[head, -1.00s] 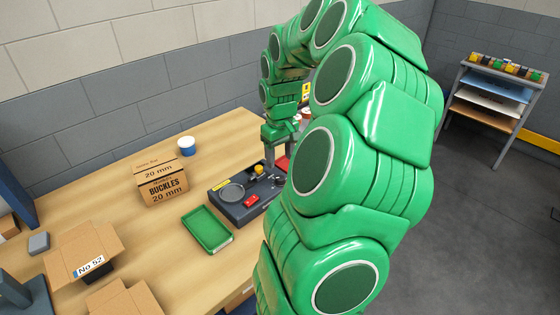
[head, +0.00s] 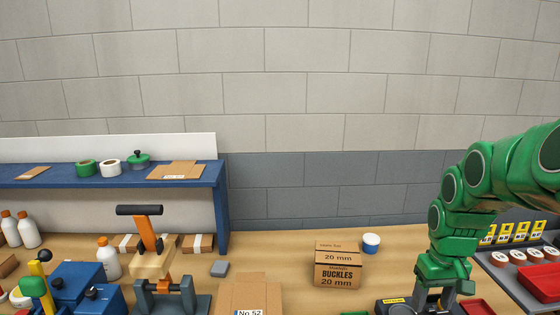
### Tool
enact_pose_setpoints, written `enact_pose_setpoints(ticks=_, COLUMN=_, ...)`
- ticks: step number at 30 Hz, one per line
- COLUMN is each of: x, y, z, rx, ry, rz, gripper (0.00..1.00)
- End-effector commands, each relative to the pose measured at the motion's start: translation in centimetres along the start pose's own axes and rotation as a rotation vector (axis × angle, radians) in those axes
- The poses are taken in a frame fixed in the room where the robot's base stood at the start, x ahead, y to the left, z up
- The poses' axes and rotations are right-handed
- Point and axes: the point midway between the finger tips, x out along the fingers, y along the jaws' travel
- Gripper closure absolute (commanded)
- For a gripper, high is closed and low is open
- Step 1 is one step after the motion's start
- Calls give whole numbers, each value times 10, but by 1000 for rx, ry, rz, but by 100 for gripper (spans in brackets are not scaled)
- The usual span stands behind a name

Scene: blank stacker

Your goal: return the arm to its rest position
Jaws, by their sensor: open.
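My green arm (head: 510,170) reaches in from the right edge of the head view and bends down over the table. My gripper (head: 434,304) hangs at its end, pointing down, with its grey fingers apart. I see nothing between them. The lower part of the device is cut off by the frame.
A buckles carton (head: 338,270) and a blue-and-white cup (head: 371,243) stand left of my gripper. A red tray (head: 476,308) and a dark rack of round pieces (head: 541,280) lie to the right. An orange-handled press (head: 150,262) and a blue shelf (head: 215,177) stand at left.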

Motion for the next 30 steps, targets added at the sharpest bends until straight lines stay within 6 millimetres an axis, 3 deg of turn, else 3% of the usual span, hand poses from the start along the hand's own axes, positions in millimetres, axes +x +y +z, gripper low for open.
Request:
enact_pose_setpoints(ticks=1, x=-5, y=-18, z=7, rx=-16, ry=-3, rz=1, gripper=41)
enact_pose_setpoints(ticks=6, x=-15, y=-66, z=36, rx=-45, ry=-24, rz=3, gripper=41)
enact_pose_setpoints(ticks=15, x=-20, y=-134, z=100, rx=-68, ry=-72, rz=11, gripper=41)
enact_pose_setpoints(ticks=24, x=-15, y=-178, z=171, rx=-53, ry=-108, rz=20, gripper=41)
enact_pose_setpoints(ticks=30, x=-8, y=-192, z=207, rx=-32, ry=-126, rz=20, gripper=41)
